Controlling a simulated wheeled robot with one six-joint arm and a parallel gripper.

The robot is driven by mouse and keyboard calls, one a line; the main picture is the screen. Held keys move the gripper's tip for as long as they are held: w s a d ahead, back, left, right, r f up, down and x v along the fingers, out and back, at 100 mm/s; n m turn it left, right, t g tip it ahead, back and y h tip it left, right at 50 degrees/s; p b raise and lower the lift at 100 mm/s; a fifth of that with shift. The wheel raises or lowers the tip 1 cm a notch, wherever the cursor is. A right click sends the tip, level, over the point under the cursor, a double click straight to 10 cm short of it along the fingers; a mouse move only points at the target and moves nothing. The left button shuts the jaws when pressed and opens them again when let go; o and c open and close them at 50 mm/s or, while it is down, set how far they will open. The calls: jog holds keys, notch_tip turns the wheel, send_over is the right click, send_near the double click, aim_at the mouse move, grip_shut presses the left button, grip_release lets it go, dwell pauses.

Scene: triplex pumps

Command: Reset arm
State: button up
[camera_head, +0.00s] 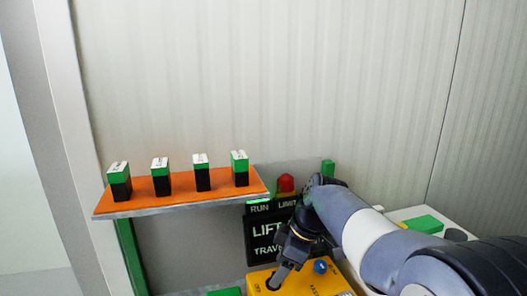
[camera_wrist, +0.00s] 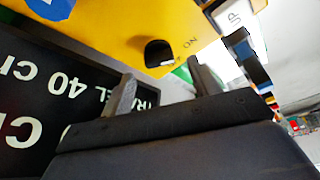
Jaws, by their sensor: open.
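My arm comes in from the lower right in the head view. My gripper (camera_head: 277,277) points down at the yellow control box (camera_head: 325,284), close over its top left. In the wrist view my gripper (camera_wrist: 160,82) shows two grey fingers standing apart with nothing between them. Ahead of the fingers is the yellow box face (camera_wrist: 105,30) with a black knob or opening (camera_wrist: 158,53) beside the word ON. I cannot tell whether the fingertips touch the box.
An orange shelf (camera_head: 135,200) at left carries several green-and-black blocks. A black sign (camera_head: 262,227) with LIFT and TRAVEL lettering stands behind my gripper, with a red dome (camera_head: 286,183) above it. A blue knob (camera_head: 320,267) is on the yellow box. A green block (camera_head: 424,224) lies at right.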

jog(key=x, duration=0.3)
jog(key=shift+s+r+m+t, duration=0.1)
jog(key=shift+m+t, duration=0.3)
jog(key=shift+m, duration=0.5)
jog(key=m+t+h+p, duration=0.1)
jog(key=m, duration=0.3)
jog(key=shift+s+a+m, duration=0.1)
jog(key=shift+m, duration=0.2)
jog(key=shift+a+m+t+h+p, duration=0.1)
jog(key=shift+m+t+h+p, duration=0.3)
jog(key=shift+m, duration=1.05)
jog(key=shift+a+m+t+h+p, duration=0.1)
jog(key=shift+m+t+h, duration=0.45)
jog(key=shift+m, duration=0.9)
jog(key=v, duration=1)
jog(key=shift+r, duration=0.3)
jog(key=shift+d+g, duration=0.1)
jog(key=shift+g, duration=0.15)
